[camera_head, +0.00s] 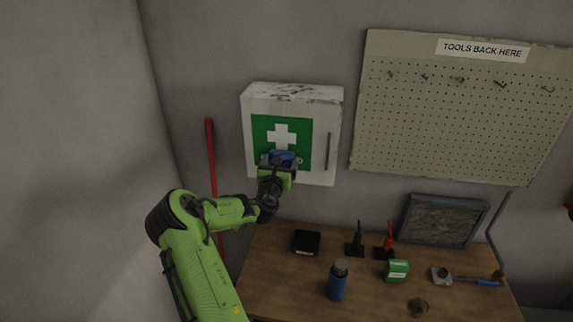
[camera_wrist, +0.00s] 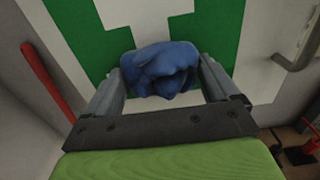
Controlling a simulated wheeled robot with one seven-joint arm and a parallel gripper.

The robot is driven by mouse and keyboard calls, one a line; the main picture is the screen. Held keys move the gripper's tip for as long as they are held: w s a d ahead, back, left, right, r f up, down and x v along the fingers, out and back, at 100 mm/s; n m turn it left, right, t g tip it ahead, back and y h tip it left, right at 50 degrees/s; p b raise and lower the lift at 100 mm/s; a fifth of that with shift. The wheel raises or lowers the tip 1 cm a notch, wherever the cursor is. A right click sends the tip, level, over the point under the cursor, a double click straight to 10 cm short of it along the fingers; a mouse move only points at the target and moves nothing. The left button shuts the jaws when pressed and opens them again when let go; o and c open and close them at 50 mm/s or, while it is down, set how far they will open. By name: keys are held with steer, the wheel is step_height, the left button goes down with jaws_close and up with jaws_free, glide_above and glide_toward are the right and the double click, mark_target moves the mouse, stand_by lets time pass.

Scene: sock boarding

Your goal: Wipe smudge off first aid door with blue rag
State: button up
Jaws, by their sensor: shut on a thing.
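The white first aid cabinet (camera_head: 259,107) hangs on the wall, its door bearing a green panel (camera_head: 262,128) with a white cross and a vertical handle (camera_head: 328,151) on the right. My gripper (camera_head: 281,160) is at the lower part of the door, in front of the green panel. It is shut on the crumpled blue rag (camera_wrist: 161,69), which bulges between the fingers. In the wrist view the rag lies against or very close to the door; contact cannot be told. No smudge shows clearly; the rag and gripper hide part of the door.
A red pole (camera_head: 211,150) leans on the wall left of the cabinet. Below is a wooden table (camera_head: 270,275) with a blue bottle (camera_head: 337,281), a black box (camera_head: 306,242), a green item (camera_head: 397,270) and tools. A pegboard (camera_head: 450,120) hangs to the right.

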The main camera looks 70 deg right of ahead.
mark_target(263, 155)
steer(key=shift+w+a, duration=0.2)
steer(key=shift+w, duration=0.9)
steer(key=shift+w+a, duration=0.15)
steer(key=shift+w, duration=1)
steer(key=shift+w+a, duration=0.2)
steer(key=shift+w, duration=0.9)
steer(key=shift+s, duration=0.1)
steer(key=shift+a+f, duration=0.1)
steer(key=shift+a, duration=0.35)
steer(key=shift+s+a+b, duration=0.2)
steer(key=shift+s+a, duration=0.05)
steer(key=shift+a, duration=1)
steer(key=shift+s+a+b, duration=0.2)
steer(key=shift+s+a, duration=0.05)
steer(key=shift+a, duration=0.95)
steer(key=a, duration=0.3)
steer(key=shift+s, duration=0.25)
